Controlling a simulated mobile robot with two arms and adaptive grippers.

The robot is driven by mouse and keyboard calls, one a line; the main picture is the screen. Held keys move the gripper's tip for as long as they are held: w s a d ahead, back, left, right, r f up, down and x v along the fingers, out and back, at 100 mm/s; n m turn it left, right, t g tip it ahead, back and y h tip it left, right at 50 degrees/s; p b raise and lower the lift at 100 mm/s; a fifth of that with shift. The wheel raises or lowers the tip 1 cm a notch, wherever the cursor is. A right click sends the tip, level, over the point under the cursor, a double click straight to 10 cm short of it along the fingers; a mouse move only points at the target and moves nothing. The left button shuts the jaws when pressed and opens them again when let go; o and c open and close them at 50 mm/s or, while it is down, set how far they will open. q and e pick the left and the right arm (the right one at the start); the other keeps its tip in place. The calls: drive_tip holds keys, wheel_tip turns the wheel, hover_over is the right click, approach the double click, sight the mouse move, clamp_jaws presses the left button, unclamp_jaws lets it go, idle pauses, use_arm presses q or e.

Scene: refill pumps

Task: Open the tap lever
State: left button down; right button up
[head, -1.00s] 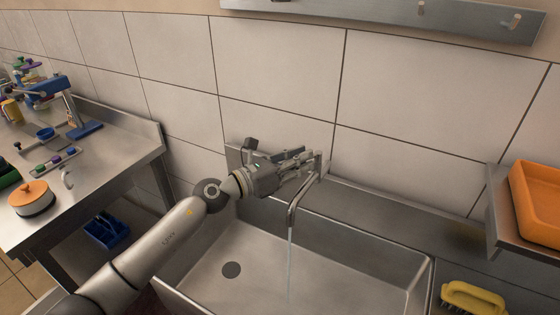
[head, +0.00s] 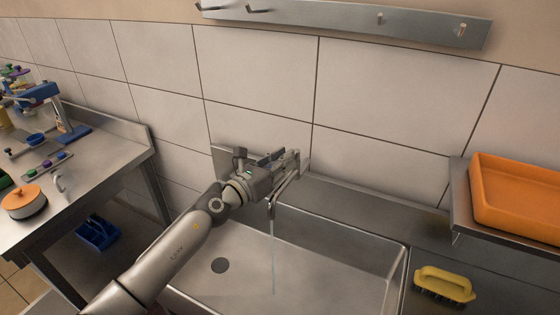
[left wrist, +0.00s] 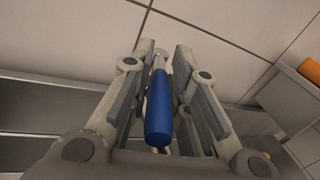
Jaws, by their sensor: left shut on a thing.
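My left gripper (head: 288,162) reaches over the sink's back edge beside the tap. The left wrist view shows the tap lever (left wrist: 159,108) with its blue handle between the two fingers. The gripper is shut on this lever, and in the head view the gripper hides it. The metal tap spout (head: 282,190) bends down over the sink. A thin water stream (head: 273,250) runs from it into the basin. My right gripper is in neither view.
The steel sink (head: 330,235) has a drain (head: 220,265). A yellow brush (head: 444,283) lies to its right, below an orange tray (head: 515,195) on a shelf. A side table at left holds an orange-lidded pot (head: 24,201). A hook rail (head: 340,17) is on the wall.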

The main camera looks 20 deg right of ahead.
use_arm(q)
drive_tip(key=shift+r, duration=0.4)
drive_tip(key=c, duration=1.3)
unclamp_jaws()
drive_tip(key=shift+w, duration=0.1)
drive_tip(key=shift+d+f, duration=0.1)
drive_tip(key=shift+f, duration=0.1)
drive_tip(key=shift+s+a, duration=0.3)
drive_tip(key=shift+a, duration=0.3)
drive_tip(key=v, duration=1.1)
drive_tip(key=shift+s+d, duration=0.15)
drive_tip(key=shift+d, duration=0.05)
